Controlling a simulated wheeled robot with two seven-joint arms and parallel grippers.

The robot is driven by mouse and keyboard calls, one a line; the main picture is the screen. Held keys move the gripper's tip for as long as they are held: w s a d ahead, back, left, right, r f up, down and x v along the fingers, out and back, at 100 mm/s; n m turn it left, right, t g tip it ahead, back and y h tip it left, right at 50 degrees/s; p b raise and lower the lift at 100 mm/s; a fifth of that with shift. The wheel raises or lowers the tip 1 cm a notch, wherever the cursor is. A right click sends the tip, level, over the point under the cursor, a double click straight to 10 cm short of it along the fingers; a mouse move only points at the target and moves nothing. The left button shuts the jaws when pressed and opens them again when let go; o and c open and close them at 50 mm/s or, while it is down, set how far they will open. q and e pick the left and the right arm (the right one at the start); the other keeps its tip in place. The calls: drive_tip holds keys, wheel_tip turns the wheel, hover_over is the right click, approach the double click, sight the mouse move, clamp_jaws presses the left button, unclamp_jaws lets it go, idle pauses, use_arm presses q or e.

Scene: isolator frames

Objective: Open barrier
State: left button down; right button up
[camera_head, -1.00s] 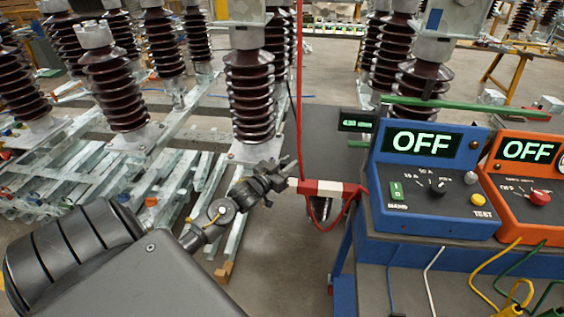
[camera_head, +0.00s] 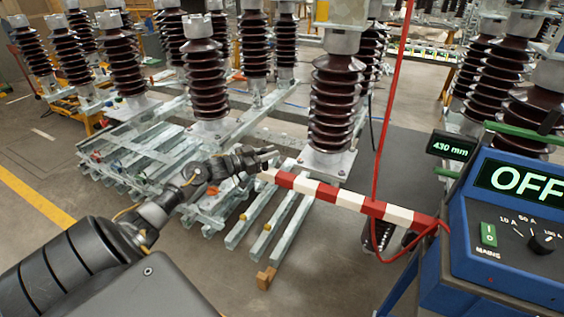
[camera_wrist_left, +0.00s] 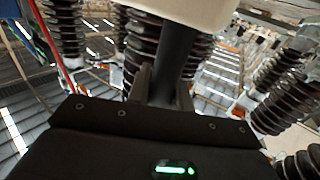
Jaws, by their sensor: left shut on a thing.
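The barrier (camera_head: 340,195) is a red-and-white striped bar. It runs from beside the blue device at the right toward the insulators at the left. My left gripper (camera_head: 268,160) is at the bar's left end and is shut on it. In the left wrist view, the gripper's fingers (camera_wrist_left: 165,88) close around a dark upright part, with a pale cream part above it. The exact contact is partly hidden. My right gripper is in neither view.
A blue test device (camera_head: 515,215) with an OFF display stands at the right. A small display (camera_head: 451,147) beside it reads 430 mm. A thin red cord (camera_head: 393,100) crosses the bar. Brown ribbed insulators (camera_head: 335,105) stand on metal frames behind. Grey floor (camera_head: 40,150) is open at the left.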

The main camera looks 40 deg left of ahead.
use_arm(q)
drive_tip(key=shift+s+a, duration=0.2)
drive_tip(key=shift+a, duration=0.55)
drive_tip(key=shift+s+a, duration=0.2)
drive_tip(key=shift+a, duration=0.5)
drive_tip(key=c, duration=1.3)
unclamp_jaws()
drive_tip(key=shift+o, duration=0.2)
drive_tip(key=shift+s+a+b, duration=0.1)
drive_tip(key=shift+s+b, duration=0.2)
drive_tip(key=shift+s, duration=0.05)
drive_tip(key=b+v, duration=0.1)
drive_tip(key=v, duration=0.9)
